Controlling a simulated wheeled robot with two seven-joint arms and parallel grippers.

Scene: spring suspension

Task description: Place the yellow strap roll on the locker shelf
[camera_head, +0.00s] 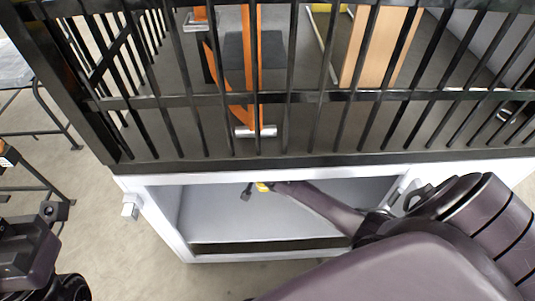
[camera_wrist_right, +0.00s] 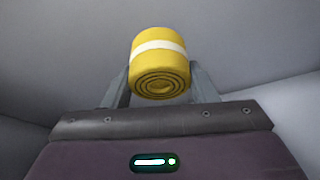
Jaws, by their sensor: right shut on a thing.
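The yellow strap roll (camera_wrist_right: 159,68) has a white band and shows its spiral end in the right wrist view. My right gripper (camera_wrist_right: 160,88) is shut on it, with one grey finger on each side. In the head view my right arm reaches from the right into the open white locker (camera_head: 185,252). Only a small yellow part of the roll (camera_head: 263,187) shows there, just under the locker's top edge. The roll's underside and any contact with the shelf are hidden. Dark parts of my left arm show at the lower left, with no fingers visible.
A black barred cage (camera_head: 300,165) stands on top of the locker, with orange bars (camera_head: 253,60) behind it. A metal latch (camera_head: 130,208) sticks out at the locker's left corner. The visible locker interior (camera_head: 215,215) is clear on the left.

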